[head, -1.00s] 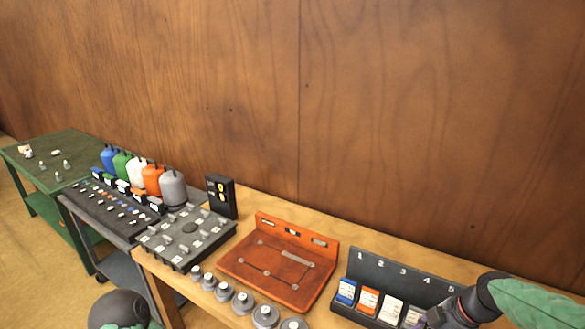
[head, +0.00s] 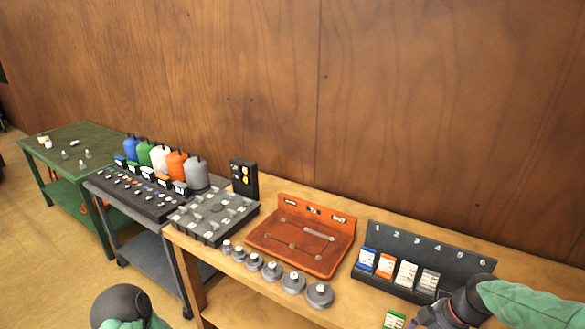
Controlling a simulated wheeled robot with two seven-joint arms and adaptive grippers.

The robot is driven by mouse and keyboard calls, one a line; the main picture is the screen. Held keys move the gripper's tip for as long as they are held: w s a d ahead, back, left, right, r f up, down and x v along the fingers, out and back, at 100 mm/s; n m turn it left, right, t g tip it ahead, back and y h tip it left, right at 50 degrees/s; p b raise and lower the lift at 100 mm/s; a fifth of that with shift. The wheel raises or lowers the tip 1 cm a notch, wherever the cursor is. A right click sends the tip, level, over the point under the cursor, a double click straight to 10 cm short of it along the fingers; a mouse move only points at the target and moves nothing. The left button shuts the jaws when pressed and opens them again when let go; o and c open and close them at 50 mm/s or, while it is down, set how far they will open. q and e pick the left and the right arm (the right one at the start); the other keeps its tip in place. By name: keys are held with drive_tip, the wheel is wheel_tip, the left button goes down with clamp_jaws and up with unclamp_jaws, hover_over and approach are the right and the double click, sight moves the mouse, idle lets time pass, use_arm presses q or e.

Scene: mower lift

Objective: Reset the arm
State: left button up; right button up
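My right arm comes in at the lower right, with a green sleeve and dark wrist. Its gripper (head: 436,314) is partly cut off by the bottom edge, over the front of the numbered rack, and its fingers cannot be made out. A green-and-white card (head: 394,319) lies on the bench just left of it; whether they touch is unclear. My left arm shows only as a dark rounded joint with green below it at the bottom left; its gripper is outside the picture.
The wooden bench holds a numbered dark rack (head: 430,250) with several cards, an orange tray (head: 300,240), several grey weights (head: 293,283) and a dark pegged block (head: 213,217). Coloured bottles (head: 177,165) stand on a grey cart. A green table (head: 75,145) is far left.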

drive_tip(key=s+a+f+m, duration=0.1)
drive_tip(key=a+f+m, duration=0.1)
drive_tip(key=a+f, duration=0.35)
drive_tip(key=s+a+f+m+g, duration=0.1)
drive_tip(key=a+f+m, duration=0.15)
drive_tip(key=f, duration=0.55)
drive_tip(key=s+a+f+m, duration=0.2)
drive_tip(key=a+f+m, duration=0.15)
drive_tip(key=f, duration=0.35)
drive_tip(key=s+a+f+m+b, duration=0.1)
drive_tip(key=s+a+f+m, duration=0.4)
drive_tip(key=s+a+f, duration=0.4)
drive_tip(key=shift+s+a+f+g, duration=0.15)
drive_tip(key=shift+s+f+g, duration=0.15)
drive_tip(key=shift+s+f, duration=0.65)
